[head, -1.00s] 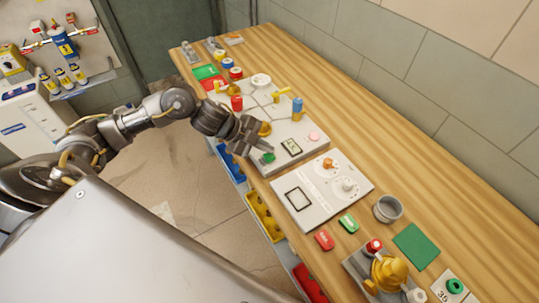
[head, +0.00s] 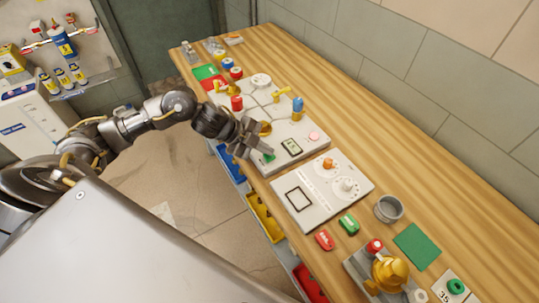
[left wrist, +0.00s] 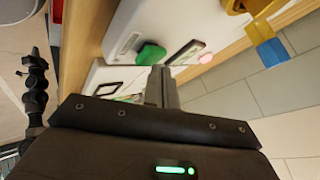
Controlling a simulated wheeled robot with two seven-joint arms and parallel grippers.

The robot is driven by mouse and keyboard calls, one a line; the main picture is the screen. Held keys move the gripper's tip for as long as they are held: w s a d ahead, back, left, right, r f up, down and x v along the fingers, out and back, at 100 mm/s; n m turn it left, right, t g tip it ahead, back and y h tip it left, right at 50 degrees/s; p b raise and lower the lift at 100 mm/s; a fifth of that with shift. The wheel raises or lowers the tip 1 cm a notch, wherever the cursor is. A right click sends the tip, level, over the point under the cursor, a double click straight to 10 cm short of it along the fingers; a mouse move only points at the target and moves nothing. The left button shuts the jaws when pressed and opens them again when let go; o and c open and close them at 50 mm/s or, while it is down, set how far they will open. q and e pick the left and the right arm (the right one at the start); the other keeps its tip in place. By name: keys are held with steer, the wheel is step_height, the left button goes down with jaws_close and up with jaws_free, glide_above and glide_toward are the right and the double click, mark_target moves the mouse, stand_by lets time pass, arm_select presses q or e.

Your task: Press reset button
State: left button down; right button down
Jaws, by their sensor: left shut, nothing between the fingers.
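A grey-white panel (head: 261,169) on the bench carries a green button (head: 269,158), a small display (head: 291,147) and a pink button (head: 314,137). I cannot read which one is the reset button. My left gripper (head: 264,149) is shut and empty, over the panel's near-left part close to the green button, which it partly hides. In the left wrist view my shut fingers (left wrist: 161,74) point towards the green button (left wrist: 150,54), with the pink button (left wrist: 205,58) further right. I cannot tell whether the fingertips touch anything. My right gripper is not in view.
Yellow and blue valve parts (head: 297,105) stand at the panel's far side. A second panel with dials (head: 333,197), a grey cup (head: 388,208) and a brass valve (head: 389,272) lie to the right. The bench near the wall is clear.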

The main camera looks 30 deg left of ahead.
mark_target(266, 156)
arm_select(q)
steer(key=shift+f, duration=0.45)
stand_by(0.6)
steer(key=shift+r+p, duration=0.8)
steer(key=shift+r, duration=0.15)
step_height(266, 156, up, 5)
steer(key=p, duration=0.5)
stand_by(0.5)
